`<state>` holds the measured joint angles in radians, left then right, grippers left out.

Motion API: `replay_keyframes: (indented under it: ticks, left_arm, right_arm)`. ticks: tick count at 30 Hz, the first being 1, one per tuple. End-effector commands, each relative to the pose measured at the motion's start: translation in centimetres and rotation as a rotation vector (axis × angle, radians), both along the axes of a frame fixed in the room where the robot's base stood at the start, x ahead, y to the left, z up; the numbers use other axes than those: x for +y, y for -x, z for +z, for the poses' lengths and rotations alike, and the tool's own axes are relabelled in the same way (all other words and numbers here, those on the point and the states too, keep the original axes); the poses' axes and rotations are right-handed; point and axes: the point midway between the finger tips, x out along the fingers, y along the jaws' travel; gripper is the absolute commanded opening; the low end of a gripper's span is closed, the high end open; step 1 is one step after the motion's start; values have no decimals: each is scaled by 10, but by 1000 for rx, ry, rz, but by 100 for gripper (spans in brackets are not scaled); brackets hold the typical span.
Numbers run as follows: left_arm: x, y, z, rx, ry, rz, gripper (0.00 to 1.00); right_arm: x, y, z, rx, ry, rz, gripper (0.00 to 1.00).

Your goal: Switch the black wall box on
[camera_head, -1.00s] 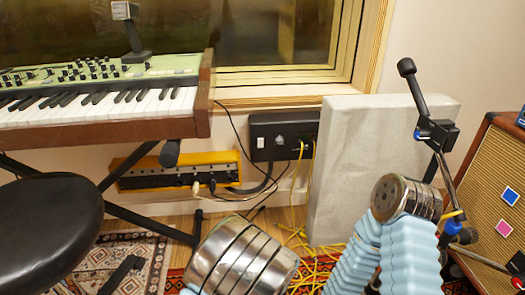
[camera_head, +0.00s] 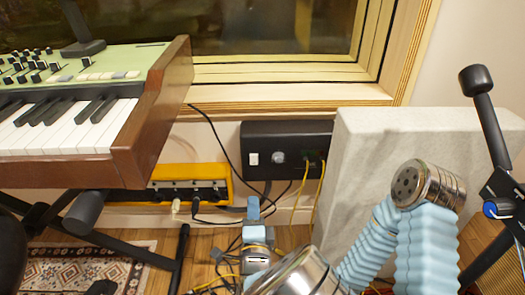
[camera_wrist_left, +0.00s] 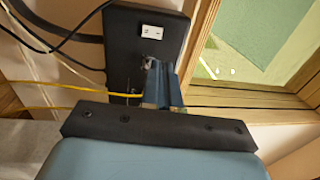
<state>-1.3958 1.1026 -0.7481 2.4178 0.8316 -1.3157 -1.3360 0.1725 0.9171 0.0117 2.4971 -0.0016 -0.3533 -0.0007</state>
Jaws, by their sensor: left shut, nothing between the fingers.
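The black wall box (camera_head: 300,133) is mounted on the wall below the window, left of the pale panel. Its front has a white rocker switch (camera_head: 252,158) at the left, a round grey knob (camera_head: 279,156) in the middle and yellow cables plugged in at the right. My left gripper (camera_head: 253,203) is shut and empty, below the switch in the head view. In the left wrist view its fingers (camera_wrist_left: 158,72) overlap the box (camera_wrist_left: 112,28) near the knob, with the white switch (camera_wrist_left: 152,31) beyond the tips. Contact cannot be told. My right gripper is out of view.
A keyboard (camera_head: 70,125) on a stand is at the left. A pale panel (camera_head: 365,150) and a microphone stand (camera_head: 480,90) are at the right.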

Motion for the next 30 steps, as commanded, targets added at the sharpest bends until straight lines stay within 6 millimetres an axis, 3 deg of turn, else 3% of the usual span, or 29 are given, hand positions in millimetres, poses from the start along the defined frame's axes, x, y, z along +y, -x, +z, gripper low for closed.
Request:
replay_keyframes:
  ticks: [16,20,30]
  left_arm:
    - [0,-7,0,0,1,0,0]
    - [1,-26,3,-2,1,2,0]
    - [1,-98,11,-2,2,2,0]
  right_arm:
    - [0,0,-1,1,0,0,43]
    - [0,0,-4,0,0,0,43]
    - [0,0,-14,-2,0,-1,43]
